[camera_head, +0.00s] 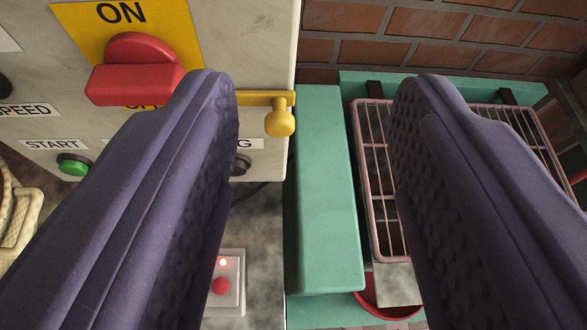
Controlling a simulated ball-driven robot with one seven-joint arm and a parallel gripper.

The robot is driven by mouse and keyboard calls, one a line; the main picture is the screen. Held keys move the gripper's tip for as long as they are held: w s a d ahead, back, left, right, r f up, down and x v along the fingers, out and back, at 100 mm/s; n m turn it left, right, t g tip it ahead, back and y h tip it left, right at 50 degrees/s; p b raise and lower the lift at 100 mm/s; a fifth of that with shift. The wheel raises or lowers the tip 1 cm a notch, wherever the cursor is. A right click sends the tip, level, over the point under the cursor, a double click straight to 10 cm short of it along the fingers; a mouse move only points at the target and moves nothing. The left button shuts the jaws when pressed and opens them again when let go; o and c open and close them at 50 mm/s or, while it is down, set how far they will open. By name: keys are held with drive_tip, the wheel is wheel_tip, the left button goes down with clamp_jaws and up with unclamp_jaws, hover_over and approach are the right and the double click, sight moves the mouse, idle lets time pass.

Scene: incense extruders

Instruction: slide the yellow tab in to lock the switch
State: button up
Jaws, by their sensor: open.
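The yellow tab (279,118) is a round knob on a yellow bar that sticks out at the right edge of the grey control panel (262,40). The red switch (137,75) sits on a yellow plate (182,28) marked "ON", left of the tab. My gripper (318,95) is open, with two purple, dimpled fingers spread wide. The tab shows between the fingers, closer to the left one, and nothing is held. The left finger hides part of the yellow plate and the bar's left end. I cannot tell how far the fingertips are from the tab.
A green button (73,165) marked "START" is on the panel at left. A green frame (325,190) with a pink wire rack (376,200) stands right of the panel. A small box with a red button (221,286) lies below. A brick wall (440,35) is behind.

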drive_tip(key=y, duration=0.1)
approach(279, 131)
drive_tip(key=b+x, duration=0.1)
drive_tip(key=x, duration=0.7)
drive_tip(key=shift+r, duration=0.1)
clamp_jaws()
